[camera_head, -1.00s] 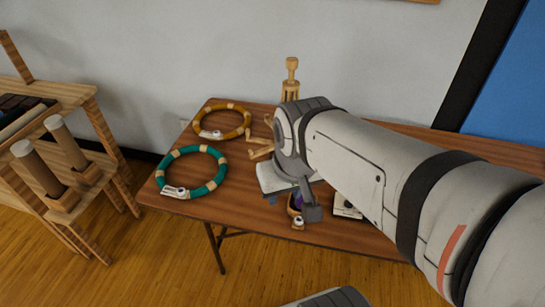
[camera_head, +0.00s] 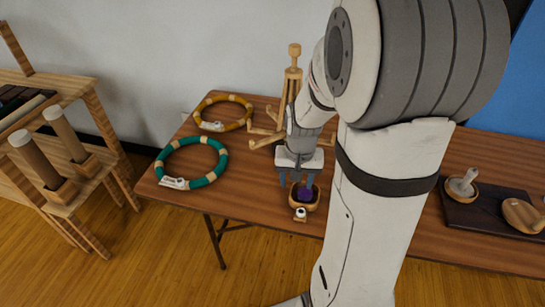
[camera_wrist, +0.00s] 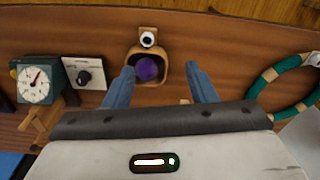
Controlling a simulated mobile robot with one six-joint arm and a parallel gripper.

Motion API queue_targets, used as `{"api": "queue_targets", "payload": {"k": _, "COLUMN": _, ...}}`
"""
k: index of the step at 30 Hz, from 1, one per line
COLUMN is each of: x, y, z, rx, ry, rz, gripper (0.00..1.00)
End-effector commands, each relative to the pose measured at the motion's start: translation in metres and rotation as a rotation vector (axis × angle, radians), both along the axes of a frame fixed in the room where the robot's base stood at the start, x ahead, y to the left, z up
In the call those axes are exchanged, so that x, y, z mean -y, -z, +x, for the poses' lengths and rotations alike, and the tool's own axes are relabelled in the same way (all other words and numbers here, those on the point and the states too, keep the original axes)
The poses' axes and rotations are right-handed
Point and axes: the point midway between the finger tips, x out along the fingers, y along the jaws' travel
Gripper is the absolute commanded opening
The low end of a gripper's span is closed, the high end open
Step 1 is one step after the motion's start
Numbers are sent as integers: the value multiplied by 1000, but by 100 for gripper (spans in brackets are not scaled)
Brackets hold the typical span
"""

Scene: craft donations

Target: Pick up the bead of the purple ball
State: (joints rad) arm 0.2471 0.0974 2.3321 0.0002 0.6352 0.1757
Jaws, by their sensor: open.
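The purple ball (camera_head: 305,193) lies in a small wooden bowl (camera_head: 317,203) near the front edge of the table. In the wrist view the ball (camera_wrist: 148,69) sits inside the bowl (camera_wrist: 166,70), between and beyond the two fingers. A small white bead-like piece with a dark centre (camera_wrist: 149,39) is at the bowl's outer rim; it also shows in the head view (camera_head: 300,213). My gripper (camera_wrist: 160,78) is open and empty. In the head view my gripper (camera_head: 298,184) hangs just behind and above the bowl.
A green ring (camera_head: 222,165) and a yellow ring (camera_head: 245,110) lie to the left. A wooden figure (camera_head: 293,75) stands behind my gripper. A dial device (camera_wrist: 38,82) and a card with a black knob (camera_wrist: 84,75) are left of the bowl in the wrist view.

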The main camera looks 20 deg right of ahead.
Motion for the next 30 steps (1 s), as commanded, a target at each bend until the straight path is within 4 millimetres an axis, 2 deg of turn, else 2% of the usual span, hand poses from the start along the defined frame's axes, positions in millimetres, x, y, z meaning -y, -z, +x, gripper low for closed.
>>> {"api": "queue_targets", "payload": {"k": 1, "x": 11, "y": 25, "z": 5, "rx": -24, "ry": 39, "rz": 7, "gripper": 51}}
{"api": "queue_targets", "payload": {"k": 6, "x": 33, "y": 71, "z": 13, "rx": -59, "ry": 128, "rz": 20, "gripper": 51}}
{"api": "queue_targets", "payload": {"k": 13, "x": 43, "y": 98, "z": 16, "rx": -75, "ry": 169, "rz": 26, "gripper": 51}}
{"api": "queue_targets", "payload": {"k": 22, "x": 40, "y": 128, "z": 15, "rx": -76, "ry": 168, "rz": 26, "gripper": 51}}
{"api": "queue_targets", "payload": {"k": 30, "x": 36, "y": 163, "z": 15, "rx": -76, "ry": 169, "rz": 26, "gripper": 51}}
